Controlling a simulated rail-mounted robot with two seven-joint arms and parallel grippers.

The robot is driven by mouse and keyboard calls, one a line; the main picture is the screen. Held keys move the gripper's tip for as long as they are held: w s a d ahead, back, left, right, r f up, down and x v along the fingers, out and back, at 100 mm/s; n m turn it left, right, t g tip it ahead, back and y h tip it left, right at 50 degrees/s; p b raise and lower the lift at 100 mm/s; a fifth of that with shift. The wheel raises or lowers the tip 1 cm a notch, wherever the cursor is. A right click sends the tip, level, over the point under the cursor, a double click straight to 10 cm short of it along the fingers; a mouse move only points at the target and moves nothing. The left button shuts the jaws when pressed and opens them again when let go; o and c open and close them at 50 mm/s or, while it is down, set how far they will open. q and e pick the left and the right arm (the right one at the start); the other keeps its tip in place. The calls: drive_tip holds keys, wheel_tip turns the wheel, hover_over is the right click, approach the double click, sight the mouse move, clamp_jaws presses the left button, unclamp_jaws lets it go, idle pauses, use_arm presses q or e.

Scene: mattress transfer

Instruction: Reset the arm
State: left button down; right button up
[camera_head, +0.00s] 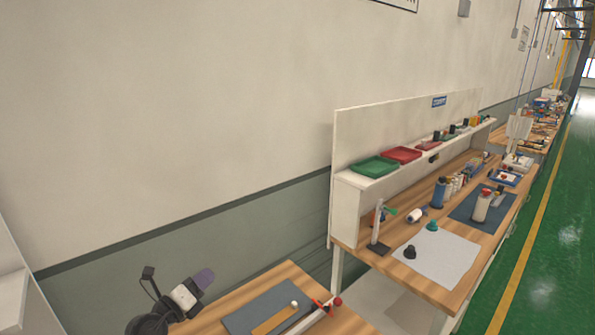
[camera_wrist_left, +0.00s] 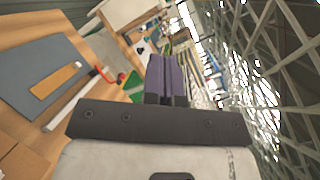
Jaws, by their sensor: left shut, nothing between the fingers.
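My left gripper (camera_head: 203,279) is at the lower left of the head view, with purple fingers pointing up and to the right. It is raised in front of the wall, left of the near wooden table, and touches nothing. In the left wrist view its purple fingers (camera_wrist_left: 167,80) are together with nothing between them. My right gripper does not show in either view.
The near table (camera_head: 300,272) holds a dark mat (camera_head: 243,318), a yellow-brown strip (camera_head: 272,320) and a red-and-white tool (camera_head: 322,308). Beyond it stands a workbench (camera_head: 460,286) with a shelf, trays (camera_head: 374,166) and bottles. Green floor lies right.

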use_arm(q)
drive_tip(key=s+a+r+n+t+y, duration=0.1)
drive_tip(key=s+r+n+t+y, duration=0.15)
drive_tip(key=r+n+y, duration=0.6)
drive_tip(key=s+a+r+n+t+y, duration=0.15)
drive_tip(key=s+r+n+y, duration=0.35)
drive_tip(key=n, duration=0.7)
drive_tip(key=s+d+f+n+g+h, duration=0.2)
drive_tip(key=s+f+n+g, duration=0.45)
drive_tip(key=s+f, duration=1.4)
drive_tip(key=s+d+f+n+g+h, duration=0.25)
drive_tip(key=s+f+g, duration=0.75)
drive_tip(key=s+f, duration=1.05)
wheel_tip(320, 180, up, 22)
drive_tip(key=s+p, duration=0.1)
drive_tip(key=p, duration=1.8)
drive_tip(key=shift+a+r, duration=0.15)
drive_tip(key=shift+a, duration=0.25)
drive_tip(key=shift+s, duration=0.1)
